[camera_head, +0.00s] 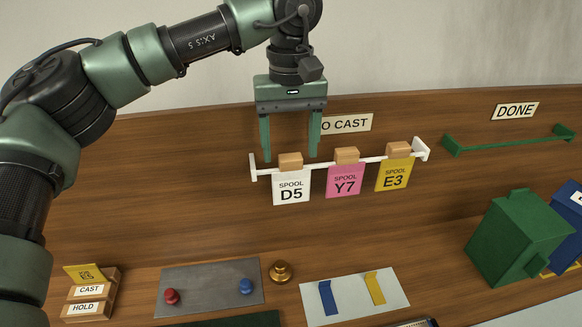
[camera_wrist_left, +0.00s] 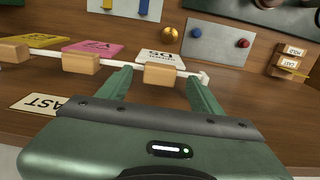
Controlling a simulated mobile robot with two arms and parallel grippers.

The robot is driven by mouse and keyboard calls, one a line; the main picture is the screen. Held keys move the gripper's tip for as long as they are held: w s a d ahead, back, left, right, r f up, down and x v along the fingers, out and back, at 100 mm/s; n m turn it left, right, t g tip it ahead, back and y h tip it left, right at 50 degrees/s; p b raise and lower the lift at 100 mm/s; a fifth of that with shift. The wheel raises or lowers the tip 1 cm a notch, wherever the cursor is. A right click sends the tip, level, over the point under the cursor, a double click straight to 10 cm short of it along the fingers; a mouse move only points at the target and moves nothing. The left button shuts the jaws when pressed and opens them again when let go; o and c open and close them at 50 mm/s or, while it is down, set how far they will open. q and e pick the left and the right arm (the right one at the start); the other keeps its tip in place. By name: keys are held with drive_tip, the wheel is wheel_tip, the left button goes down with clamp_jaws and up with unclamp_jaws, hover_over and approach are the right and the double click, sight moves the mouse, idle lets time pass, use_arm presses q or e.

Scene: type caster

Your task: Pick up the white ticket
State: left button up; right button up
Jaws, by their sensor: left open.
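The white ticket (camera_head: 291,186), marked SPOOL D5, hangs from a wooden block (camera_head: 290,159) at the left end of a white rail (camera_head: 314,168). A pink ticket Y7 (camera_head: 344,181) and a yellow ticket E3 (camera_head: 394,175) hang to its right. My left gripper (camera_head: 290,157) is open, its two green fingers pointing down around the white ticket's block. In the left wrist view, the block (camera_wrist_left: 163,75) lies between and just beyond the fingertips (camera_wrist_left: 160,80), with the white ticket (camera_wrist_left: 163,57) behind it. Contact cannot be told. My right gripper is not in view.
A TO CAST sign (camera_head: 350,123) is partly hidden behind my left gripper. A green rail (camera_head: 510,140) sits under a DONE sign (camera_head: 515,110) at the right. Below are a grey plate with knobs (camera_head: 208,286), a brass knob (camera_head: 281,271), and a green box (camera_head: 515,240).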

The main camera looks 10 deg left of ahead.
use_arm(q)
drive_tip(key=shift+f, duration=0.85)
clamp_jaws()
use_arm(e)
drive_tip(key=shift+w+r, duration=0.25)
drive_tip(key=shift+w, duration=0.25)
use_arm(q)
drive_tip(key=shift+r, duration=0.15)
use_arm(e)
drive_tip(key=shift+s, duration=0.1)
